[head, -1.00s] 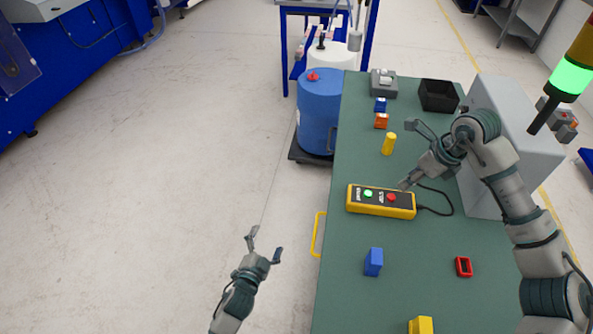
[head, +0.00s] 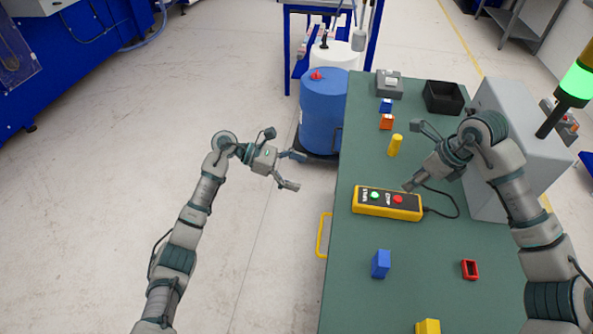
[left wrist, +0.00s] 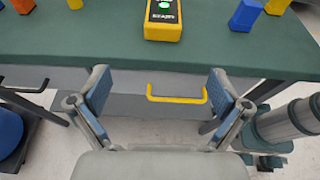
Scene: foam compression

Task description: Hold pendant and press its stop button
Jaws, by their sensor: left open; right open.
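The yellow pendant (head: 387,203) lies flat on the green table with a green button (head: 375,195) and a red button (head: 398,199) on its dark face. A black cable leaves its right end. In the left wrist view the pendant's green-button end (left wrist: 163,20) shows at the top. My left gripper (head: 291,170) is open and empty over the floor, left of the table edge and apart from the pendant. My right gripper (head: 412,156) is open, above the table just beyond the pendant's right end; whether it touches is not clear.
The green table (head: 360,300) has a yellow handle (head: 323,235) on its left edge. A blue block (head: 381,264), a red frame (head: 470,269) and a yellow cylinder (head: 395,145) stand near the pendant. A grey box (head: 500,150) stands behind my right arm. A blue drum (head: 322,120) stands left of the table.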

